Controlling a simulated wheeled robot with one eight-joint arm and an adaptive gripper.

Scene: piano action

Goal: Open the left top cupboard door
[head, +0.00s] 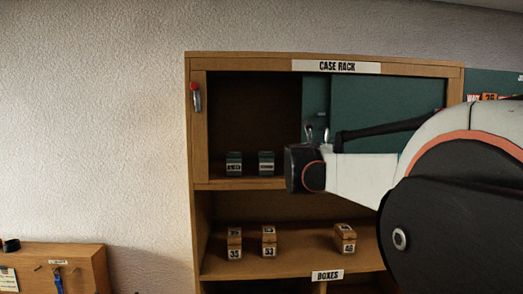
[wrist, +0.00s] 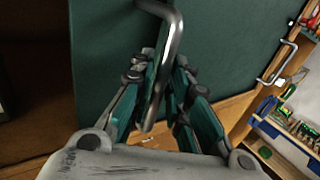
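The top cupboard of the wooden case rack has green door panels. The left panel (head: 315,92) shows as a narrow strip beside the wider right panel (head: 390,98), and the cupboard's left part stands uncovered. In the wrist view a green door (wrist: 105,40) fills the middle, with a bent metal bar handle (wrist: 172,38). My gripper (wrist: 163,68) has its fingers on both sides of this handle, drawn in close and seemingly shut on it. In the head view my wrist and arm hide part of the door, and the fingers barely show.
Two green boxes (head: 234,162) stand inside the uncovered top compartment. Several numbered wooden boxes (head: 269,243) stand on the shelf below. A red-topped item (head: 195,97) hangs on the rack's left post. In the wrist view, another metal handle (wrist: 278,64) and shelved items (wrist: 290,130) show at right.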

